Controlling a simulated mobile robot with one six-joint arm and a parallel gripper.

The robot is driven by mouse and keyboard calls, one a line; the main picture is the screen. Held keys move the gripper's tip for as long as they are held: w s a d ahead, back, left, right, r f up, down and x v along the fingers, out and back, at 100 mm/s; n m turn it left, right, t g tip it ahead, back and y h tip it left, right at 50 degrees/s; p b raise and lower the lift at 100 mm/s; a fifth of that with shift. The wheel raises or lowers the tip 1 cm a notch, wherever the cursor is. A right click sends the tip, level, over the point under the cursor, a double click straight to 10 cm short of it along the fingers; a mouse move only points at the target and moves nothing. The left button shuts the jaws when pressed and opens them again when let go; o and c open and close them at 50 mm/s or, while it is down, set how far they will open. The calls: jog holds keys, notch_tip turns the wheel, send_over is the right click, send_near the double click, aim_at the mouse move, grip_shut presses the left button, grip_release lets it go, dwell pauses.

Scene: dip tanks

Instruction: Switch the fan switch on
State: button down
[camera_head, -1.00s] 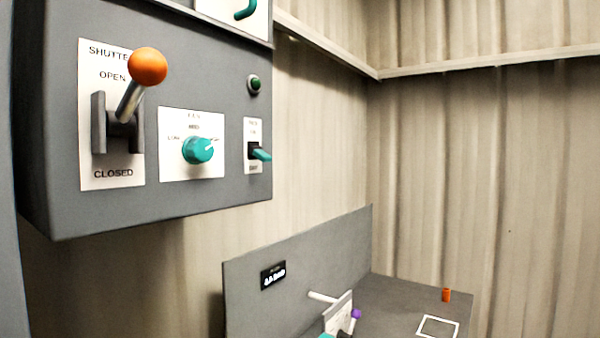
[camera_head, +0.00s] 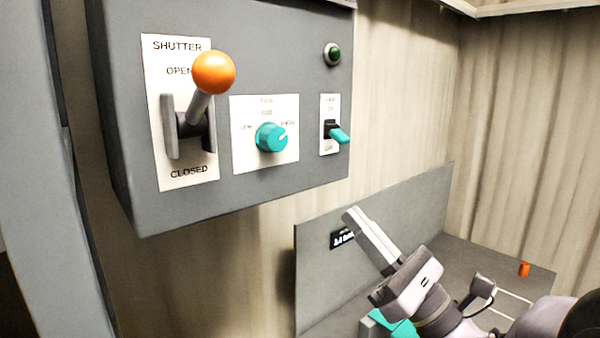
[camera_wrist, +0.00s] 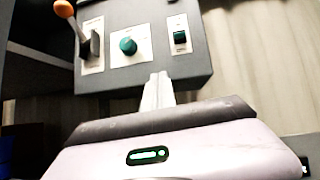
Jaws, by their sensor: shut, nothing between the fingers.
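The fan switch (camera_head: 339,135) is a teal toggle on a white plate at the right of the grey control box, its lever sticking out and tilted downward. It also shows in the wrist view (camera_wrist: 180,36). The labels on its plate are too small to read surely. My gripper (camera_head: 352,215) is shut and empty, below and slightly right of the switch, apart from it. In the wrist view the closed fingertips (camera_wrist: 158,78) point toward the lower edge of the box, below the switch and the knob.
The box (camera_head: 240,190) also carries an orange-balled shutter lever (camera_head: 213,73), a teal knob (camera_head: 271,137) and a green round button or lamp (camera_head: 333,54). Below stands a grey panel (camera_head: 318,240) with a bench and a small orange object (camera_head: 524,269). Bare corrugated wall lies right.

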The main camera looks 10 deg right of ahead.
aim_at(339, 136)
jog(key=d+m+t+h, duration=0.1)
jog(key=d+m+t, duration=0.1)
jog(key=d+r+m+t+h, duration=0.1)
jog(key=d, duration=0.1)
jog(key=shift+w+h, duration=0.3)
jog(key=shift+w, duration=0.1)
jog(key=shift+a+r, duration=0.1)
jog(key=shift+p+x, duration=2.55)
jog(key=shift+x, duration=2.4)
jog(key=shift+r, duration=0.1)
